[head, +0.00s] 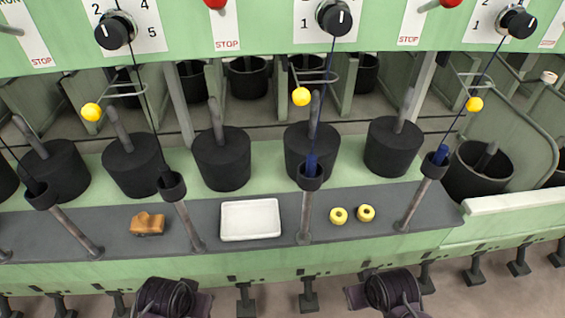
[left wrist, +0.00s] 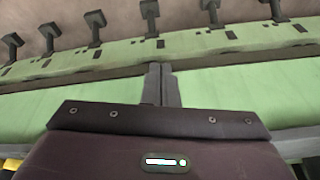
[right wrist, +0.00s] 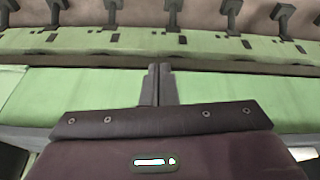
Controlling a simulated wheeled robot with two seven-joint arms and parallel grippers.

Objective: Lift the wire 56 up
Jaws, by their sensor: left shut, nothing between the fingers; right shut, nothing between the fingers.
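No wire shows a readable number 56, so I cannot tell which one it is. In the head view a thin black wire (head: 145,88) runs from the left dial down to a dark cup (head: 172,185). A dark blue wire (head: 329,65) runs down to the middle cup (head: 310,178). Another blue wire (head: 478,85) slants down to the right cup (head: 433,167). My left gripper (left wrist: 163,85) and right gripper (right wrist: 154,85) show in their wrist views, each shut and empty over the green frame. Their fingertips cannot be made out in the head view.
Slanted posts carry the cups. Black bobbins (head: 221,158) stand behind. Yellow balls (head: 301,96) sit by wire guides. The green panel with dials spans the top.

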